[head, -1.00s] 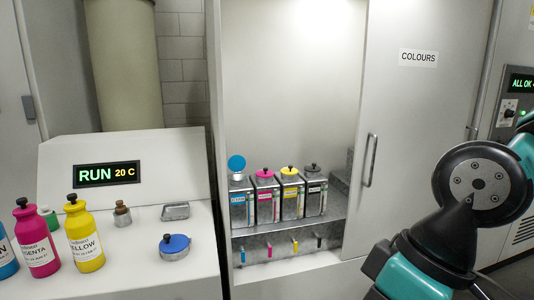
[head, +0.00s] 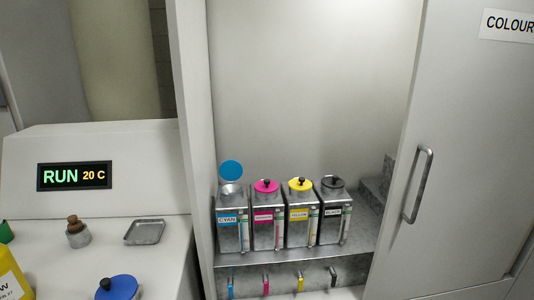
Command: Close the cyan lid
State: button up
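The cyan lid (head: 231,171) stands up on edge behind the open top of the cyan tank (head: 232,222). The cyan tank is the leftmost in a row on a grey shelf inside the cabinet. The magenta lid (head: 266,186), the yellow lid (head: 300,184) and the black lid (head: 332,183) lie flat on their tanks. My gripper is not in view.
The cabinet door (head: 465,150) with its handle (head: 418,185) is at the right. Left is a white counter with a RUN display (head: 75,176), a metal tray (head: 145,232), a small brown-topped jar (head: 77,232) and a blue-lidded pot (head: 117,288). Coloured taps line the shelf's front.

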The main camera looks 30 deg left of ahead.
aim_at(230, 171)
jog(key=u, duration=0.05)
jog(key=i, duration=0.8)
jog(key=u, duration=1)
jog(key=i, duration=0.75)
jog(key=u, duration=0.75)
